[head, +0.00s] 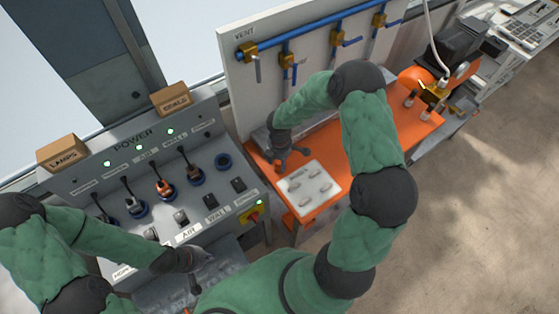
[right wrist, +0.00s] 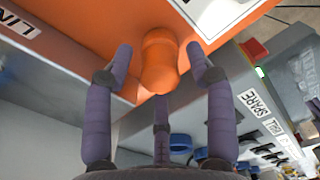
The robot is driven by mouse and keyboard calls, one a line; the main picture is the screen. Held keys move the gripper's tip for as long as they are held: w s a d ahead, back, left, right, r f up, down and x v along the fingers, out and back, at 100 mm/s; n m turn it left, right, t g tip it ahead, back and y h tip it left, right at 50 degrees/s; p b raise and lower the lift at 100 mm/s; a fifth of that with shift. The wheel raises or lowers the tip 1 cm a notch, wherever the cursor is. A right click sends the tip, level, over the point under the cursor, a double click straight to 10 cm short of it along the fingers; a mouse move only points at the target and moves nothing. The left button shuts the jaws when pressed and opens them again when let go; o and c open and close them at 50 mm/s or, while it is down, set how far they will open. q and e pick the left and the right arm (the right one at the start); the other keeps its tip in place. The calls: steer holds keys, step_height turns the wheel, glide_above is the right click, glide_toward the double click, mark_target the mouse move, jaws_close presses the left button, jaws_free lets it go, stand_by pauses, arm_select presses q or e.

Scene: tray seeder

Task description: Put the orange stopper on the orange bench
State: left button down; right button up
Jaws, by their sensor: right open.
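The orange bench (head: 391,146) stands right of the grey power panel. The orange stopper (right wrist: 161,62) shows in the right wrist view against the bench's orange surface (right wrist: 105,20), near its edge; it seems to touch it. In the head view I cannot make the stopper out beside my gripper. My right gripper (head: 286,158) is low over the bench's near left part. In the right wrist view its fingers (right wrist: 160,50) are spread on both sides of the stopper, with gaps. My left gripper (head: 196,284) is in front of the power panel; its fingers are too small to judge.
A white labelled plate (head: 309,188) with several small pieces lies on the bench right of my right gripper. A white vent board (head: 243,75) with blue pipes stands behind. The power panel (head: 85,180) has plugs and switches. A brass fitting (head: 434,97) stands at the bench's far end.

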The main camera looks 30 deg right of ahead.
step_height(320, 180, up, 12)
steer(key=p, duration=0.1)
stand_by(0.4)
steer(key=shift+r, duration=0.1)
